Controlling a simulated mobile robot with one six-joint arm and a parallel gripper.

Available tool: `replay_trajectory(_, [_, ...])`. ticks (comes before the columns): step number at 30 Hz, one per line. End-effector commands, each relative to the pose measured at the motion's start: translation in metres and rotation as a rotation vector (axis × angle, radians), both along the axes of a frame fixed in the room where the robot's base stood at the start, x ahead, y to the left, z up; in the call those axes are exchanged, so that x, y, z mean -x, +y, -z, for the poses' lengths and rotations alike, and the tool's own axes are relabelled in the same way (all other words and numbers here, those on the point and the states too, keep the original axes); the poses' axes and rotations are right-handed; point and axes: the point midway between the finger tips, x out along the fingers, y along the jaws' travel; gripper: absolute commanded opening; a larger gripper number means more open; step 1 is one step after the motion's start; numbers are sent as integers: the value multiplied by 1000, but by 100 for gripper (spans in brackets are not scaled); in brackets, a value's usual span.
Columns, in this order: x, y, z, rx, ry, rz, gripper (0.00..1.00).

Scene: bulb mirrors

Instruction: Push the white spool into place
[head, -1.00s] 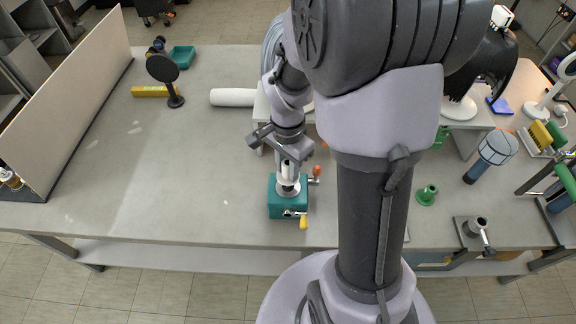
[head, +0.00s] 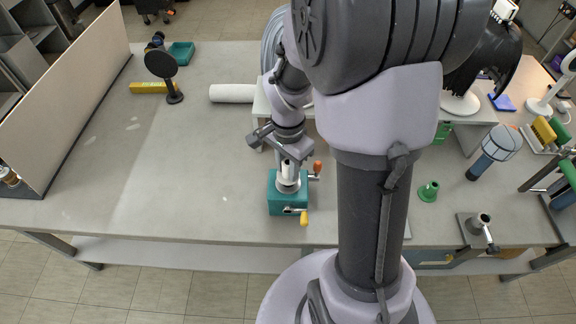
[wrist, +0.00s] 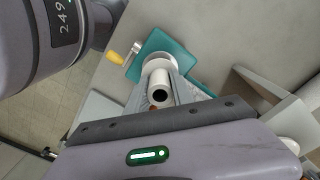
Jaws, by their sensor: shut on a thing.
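The white spool (wrist: 159,90) is upright, its hollow top facing the camera in the wrist view. In the head view the spool (head: 288,171) stands at the teal block (head: 279,207), over a pale metal ring on its top. The block also shows in the wrist view (wrist: 149,48), with a yellow-handled crank (wrist: 116,57). My gripper (head: 288,166) points down over the block and is shut on the spool. The spool's lower end is hidden, so I cannot tell how deep it sits.
An orange-tipped handle (head: 317,167) stands just right of the block. A white roll (head: 232,93) lies behind, and a black round mirror (head: 161,65) stands further left. A green spool (head: 428,191) is to the right. The table left of the block is clear.

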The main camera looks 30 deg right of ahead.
Motion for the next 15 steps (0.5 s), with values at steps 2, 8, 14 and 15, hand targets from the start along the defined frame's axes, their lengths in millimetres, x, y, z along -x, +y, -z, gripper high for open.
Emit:
replay_trajectory(2, [0, 0, 5, 0, 0, 0, 0])
replay_trajectory(8, [0, 0, 13, 0, 0, 0, 0])
replay_trajectory(14, [0, 0, 21, 0, 0, 0, 0])
replay_trajectory(15, [0, 0, 23, 0, 0, 0, 0])
